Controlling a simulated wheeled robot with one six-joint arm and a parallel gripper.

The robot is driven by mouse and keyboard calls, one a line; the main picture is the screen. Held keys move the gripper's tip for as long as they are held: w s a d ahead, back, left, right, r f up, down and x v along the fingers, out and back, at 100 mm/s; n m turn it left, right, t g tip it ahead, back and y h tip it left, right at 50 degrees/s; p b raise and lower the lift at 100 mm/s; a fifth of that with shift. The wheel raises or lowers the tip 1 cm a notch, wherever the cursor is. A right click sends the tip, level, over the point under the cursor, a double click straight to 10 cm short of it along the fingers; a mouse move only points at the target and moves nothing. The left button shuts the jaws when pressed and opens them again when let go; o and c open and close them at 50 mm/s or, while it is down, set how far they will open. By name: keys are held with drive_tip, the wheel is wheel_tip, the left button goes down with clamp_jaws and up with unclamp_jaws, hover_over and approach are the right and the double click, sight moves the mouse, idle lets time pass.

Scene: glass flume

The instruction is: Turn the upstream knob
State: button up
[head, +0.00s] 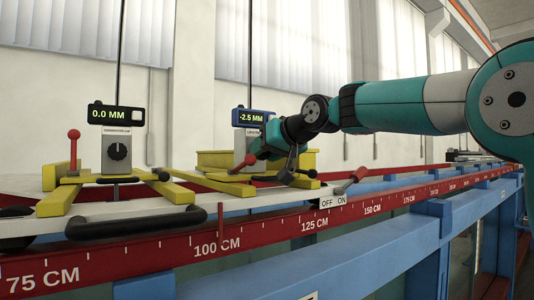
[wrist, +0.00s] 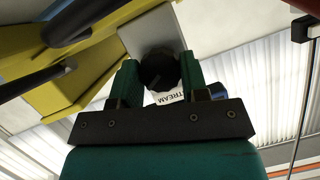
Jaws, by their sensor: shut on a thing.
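The upstream knob (wrist: 158,71) is black and round, in front of a grey plate. It sits between the two green fingers of my gripper (wrist: 160,78) in the wrist view, and the gripper is shut on it. A partly covered label beside it reads "TREAM". In the head view my gripper (head: 262,148) is at the farther gauge post, below a blue-framed display (head: 253,118) reading -2.5 MM, and hides the knob there.
A nearer post carries a display (head: 116,115) at 0.0 MM and another black knob (head: 119,151). Red-ball levers (head: 73,136) and yellow bars (head: 62,200) stand around. A red lever (head: 352,180) is by an OFF/ON plate. The red scale rail (head: 270,238) runs along the front.

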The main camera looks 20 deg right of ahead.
drive_tip(key=n+b, duration=0.1)
drive_tip(key=n+h+b, duration=0.2)
drive_tip(key=shift+a+f+t+b, duration=0.15)
drive_tip(key=shift+f+t+b, duration=0.1)
drive_tip(key=shift+t+b, duration=0.15)
drive_tip(key=n+h+b, duration=0.1)
drive_tip(key=n, duration=0.1)
drive_tip(key=n+t+h+b, duration=0.1)
drive_tip(key=n, duration=0.1)
drive_tip(key=shift+r+h, duration=0.15)
drive_tip(key=shift+h, duration=0.15)
idle(0.4)
drive_tip(key=o, duration=0.9)
drive_tip(key=shift+o, duration=0.2)
drive_tip(key=shift+s, duration=0.15)
drive_tip(key=b+v, duration=0.4)
drive_tip(key=v, duration=1.3)
